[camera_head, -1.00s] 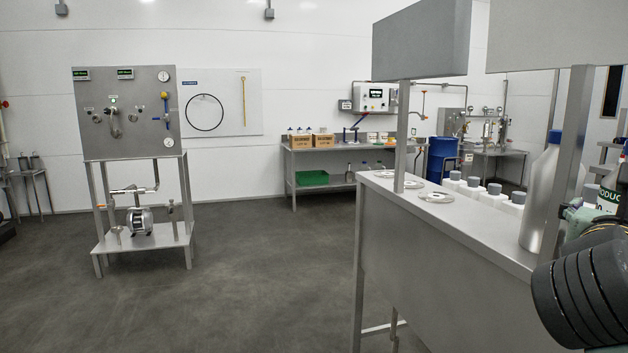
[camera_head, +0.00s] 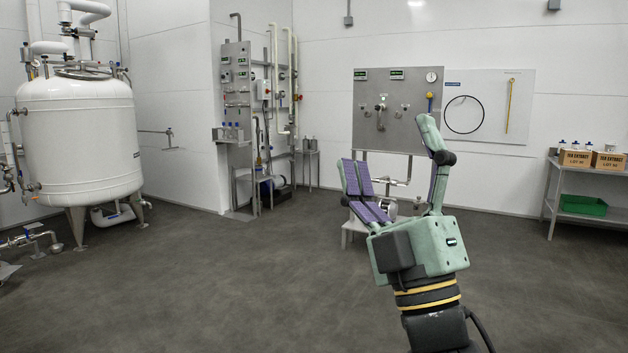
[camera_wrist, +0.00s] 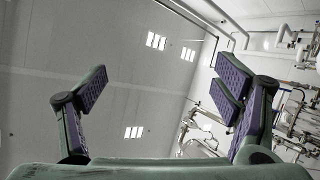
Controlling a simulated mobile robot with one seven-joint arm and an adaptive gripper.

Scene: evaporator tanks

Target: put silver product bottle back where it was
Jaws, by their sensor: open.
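My gripper (camera_head: 388,142) is raised in front of me in the head view, with its green and purple fingers spread wide and nothing between them. The wrist view shows the same open, empty fingers (camera_wrist: 162,85) against the ceiling and upper wall. No silver product bottle shows in either current view.
A white tank (camera_head: 80,135) stands at the left, and a grey instrument panel (camera_head: 395,105) on a stand is behind my gripper. At the right, a bench holds boxes (camera_head: 609,162) above a green tray (camera_head: 583,205). The grey floor (camera_head: 250,290) is largely clear.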

